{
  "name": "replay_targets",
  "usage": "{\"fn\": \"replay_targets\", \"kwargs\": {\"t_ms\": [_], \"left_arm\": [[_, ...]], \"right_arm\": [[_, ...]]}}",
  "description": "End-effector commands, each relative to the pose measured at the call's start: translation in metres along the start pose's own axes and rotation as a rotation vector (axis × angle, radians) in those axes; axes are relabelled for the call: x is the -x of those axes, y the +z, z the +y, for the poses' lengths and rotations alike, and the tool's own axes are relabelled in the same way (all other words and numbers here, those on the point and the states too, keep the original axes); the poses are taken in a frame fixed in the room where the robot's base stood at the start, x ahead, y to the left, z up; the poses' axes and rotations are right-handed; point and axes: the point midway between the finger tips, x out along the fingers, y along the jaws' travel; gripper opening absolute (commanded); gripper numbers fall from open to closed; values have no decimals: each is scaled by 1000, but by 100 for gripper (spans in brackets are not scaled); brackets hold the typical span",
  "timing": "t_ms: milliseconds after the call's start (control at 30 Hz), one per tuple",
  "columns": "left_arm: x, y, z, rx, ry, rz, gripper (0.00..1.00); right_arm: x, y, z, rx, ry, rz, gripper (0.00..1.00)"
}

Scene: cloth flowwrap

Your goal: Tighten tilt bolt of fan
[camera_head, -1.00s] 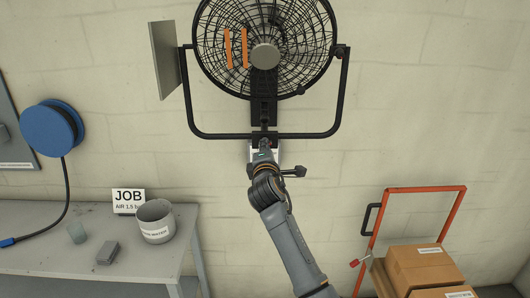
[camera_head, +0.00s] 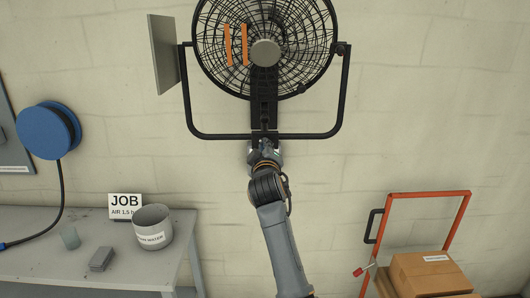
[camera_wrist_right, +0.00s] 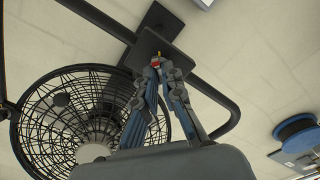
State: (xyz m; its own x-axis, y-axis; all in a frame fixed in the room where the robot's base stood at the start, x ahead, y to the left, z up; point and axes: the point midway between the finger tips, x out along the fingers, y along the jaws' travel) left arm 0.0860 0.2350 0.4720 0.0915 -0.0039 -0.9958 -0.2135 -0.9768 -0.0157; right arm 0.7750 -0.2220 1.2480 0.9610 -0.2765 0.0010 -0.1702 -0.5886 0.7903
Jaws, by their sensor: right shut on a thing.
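The black wire-cage fan (camera_head: 265,90) hangs on the wall in a U-shaped yoke (camera_head: 225,136) and also shows in the wrist view (camera_wrist_right: 60,115). My right gripper (camera_head: 265,143) reaches up to the middle of the yoke's lower bar, below the fan. In the wrist view the fingertips of this gripper (camera_wrist_right: 158,66) are closed together on a small part with a red bit, apparently the tilt bolt (camera_wrist_right: 156,60), in front of the dark mounting plate. The fingers hide most of the bolt. My left gripper is not in view.
A grey panel (camera_head: 162,55) stands left of the fan. A blue hose reel (camera_head: 48,130) is on the left wall. A bench (camera_head: 60,272) holds a grey bucket (camera_head: 152,228), a cup and a JOB sign. An orange hand truck (camera_head: 428,194) with boxes stands at right.

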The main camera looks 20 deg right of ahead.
Motion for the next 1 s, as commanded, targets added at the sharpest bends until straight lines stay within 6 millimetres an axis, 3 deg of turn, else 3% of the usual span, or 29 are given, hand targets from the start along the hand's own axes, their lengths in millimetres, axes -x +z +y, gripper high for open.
{"fn": "replay_targets", "kwargs": {"t_ms": [400, 1000], "left_arm": [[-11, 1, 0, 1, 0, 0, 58], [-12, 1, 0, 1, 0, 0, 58]], "right_arm": [[0, 2, -2, -218, -4, -4, 0], [0, 2, -3, -257, -5, -5, 0]]}}
